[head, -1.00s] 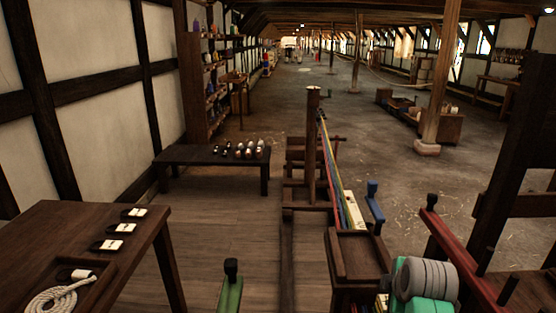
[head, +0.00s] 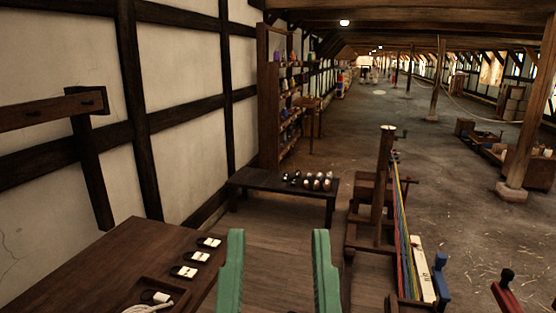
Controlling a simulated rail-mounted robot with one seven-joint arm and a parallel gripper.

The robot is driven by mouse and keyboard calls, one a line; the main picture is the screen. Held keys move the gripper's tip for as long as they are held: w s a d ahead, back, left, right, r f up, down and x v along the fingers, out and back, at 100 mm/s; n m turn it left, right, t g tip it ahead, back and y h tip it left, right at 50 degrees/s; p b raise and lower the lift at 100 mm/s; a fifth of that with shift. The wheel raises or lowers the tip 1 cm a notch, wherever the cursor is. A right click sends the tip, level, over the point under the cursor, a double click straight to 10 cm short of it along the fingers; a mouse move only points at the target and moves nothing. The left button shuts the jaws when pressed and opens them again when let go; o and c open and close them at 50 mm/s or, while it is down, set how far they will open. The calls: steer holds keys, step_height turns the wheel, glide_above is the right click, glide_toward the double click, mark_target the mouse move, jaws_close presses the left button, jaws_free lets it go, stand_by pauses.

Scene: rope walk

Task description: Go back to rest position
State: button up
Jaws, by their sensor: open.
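My gripper (head: 279,240) shows at the bottom centre of the head view as two green fingers, wide apart and pointing up the picture. Nothing is between the fingers but the view of the floor behind them. They appear in front of the wooden floor, right of the near table (head: 95,265). The rest of my gripper and arm is below the picture edge.
The near table holds several black-and-white tags (head: 197,256) and a tray (head: 172,287) with rope. A low bench (head: 265,185) with small spools stands ahead. At right is a wooden post frame (head: 383,190) with coloured strands. Open floor lies beyond.

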step_height(320, 180, up, 30)
steer(key=p, duration=2.6)
steer(key=shift+a, duration=0.2)
